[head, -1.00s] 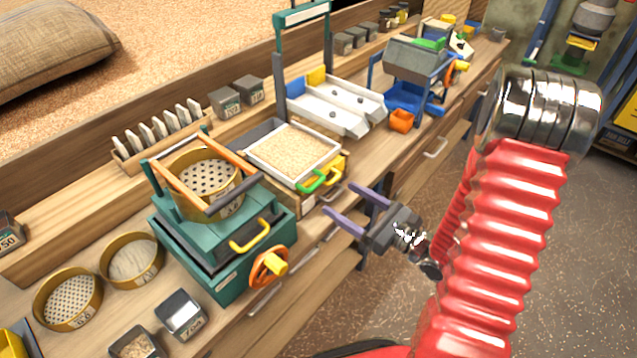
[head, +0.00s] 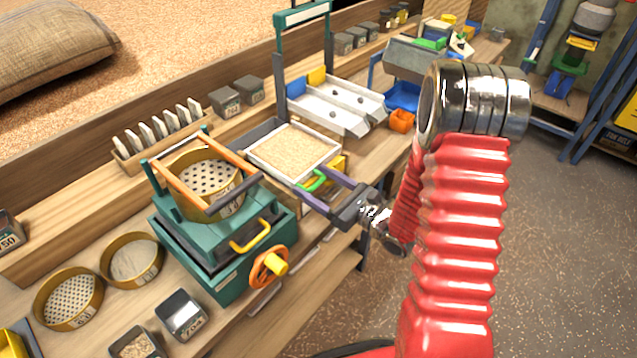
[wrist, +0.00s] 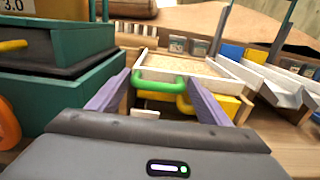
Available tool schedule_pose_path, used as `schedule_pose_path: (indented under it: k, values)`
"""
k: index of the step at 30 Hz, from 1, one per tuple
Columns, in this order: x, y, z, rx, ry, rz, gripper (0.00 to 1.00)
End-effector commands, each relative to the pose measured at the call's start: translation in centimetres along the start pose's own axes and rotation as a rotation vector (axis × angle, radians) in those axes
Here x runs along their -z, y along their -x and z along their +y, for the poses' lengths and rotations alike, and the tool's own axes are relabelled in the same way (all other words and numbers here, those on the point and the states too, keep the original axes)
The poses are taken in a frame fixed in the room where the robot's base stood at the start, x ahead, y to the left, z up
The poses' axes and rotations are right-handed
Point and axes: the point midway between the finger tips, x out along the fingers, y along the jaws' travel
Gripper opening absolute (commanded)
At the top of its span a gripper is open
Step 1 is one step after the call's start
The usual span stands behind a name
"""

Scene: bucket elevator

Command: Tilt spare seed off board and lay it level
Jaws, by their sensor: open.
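The seed board is a white-rimmed tray (head: 258,164) covered with tan seed, on the bench right of the teal sieve machine. It has a green handle (head: 314,181) on its front edge. In the wrist view the green handle (wrist: 160,83) lies between the fingertips, straight ahead. My gripper (head: 325,181) is open, its two purple fingers on either side of the handle. I cannot tell whether they touch it. The far ends of the fingers are partly hidden in the head view.
The teal machine (head: 225,240) with an orange wheel stands close on the left. Open floor lies in front of the bench.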

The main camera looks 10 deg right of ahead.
Motion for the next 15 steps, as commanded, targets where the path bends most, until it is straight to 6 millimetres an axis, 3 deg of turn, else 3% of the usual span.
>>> schedule_pose_path:
  k: [8,15]
  values:
    - [0.0,-0.08,0.0,0.0,0.0,0.0,0.72]
    - [-0.02,-0.06,-0.08,0.002,0.0,0.0,0.55]
